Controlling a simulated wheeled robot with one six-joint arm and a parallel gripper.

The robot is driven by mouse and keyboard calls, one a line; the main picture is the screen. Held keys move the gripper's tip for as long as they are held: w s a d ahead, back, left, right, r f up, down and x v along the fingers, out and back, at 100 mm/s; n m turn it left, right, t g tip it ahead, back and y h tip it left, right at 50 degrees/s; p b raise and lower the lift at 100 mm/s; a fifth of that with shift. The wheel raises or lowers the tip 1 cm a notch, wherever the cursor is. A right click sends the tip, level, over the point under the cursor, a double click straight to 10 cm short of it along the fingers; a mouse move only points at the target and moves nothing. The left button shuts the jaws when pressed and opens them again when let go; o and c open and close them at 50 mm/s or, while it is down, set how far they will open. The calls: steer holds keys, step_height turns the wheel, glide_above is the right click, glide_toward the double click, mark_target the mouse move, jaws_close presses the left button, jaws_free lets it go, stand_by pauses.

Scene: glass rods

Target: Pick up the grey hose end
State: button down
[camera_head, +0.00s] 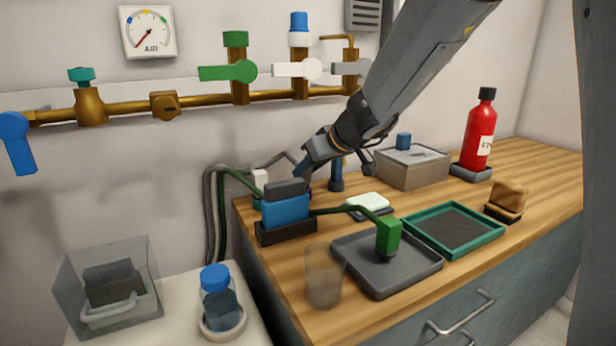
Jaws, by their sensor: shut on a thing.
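My gripper (306,181) is at the left back of the wooden worktop, just behind and right of the blue and grey box. It is small in the picture and its fingertips are partly hidden. A thin grey hose (284,159) arches from the wall side up to the gripper. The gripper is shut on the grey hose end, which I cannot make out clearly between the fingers. Another grey hose length (209,215) hangs down beside the worktop's left end.
The blue and grey box (285,211) stands close by the gripper, with green hoses at it. One runs to a green block (388,237) over a dark tray (352,270). A clear beaker (324,276) stands in front. A brass pipe with valves (165,104) crosses the wall.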

steer(key=shift+s+d+f+t+b, duration=0.2)
steer(key=shift+t+b, duration=0.2)
steer(key=shift+b, duration=2.7)
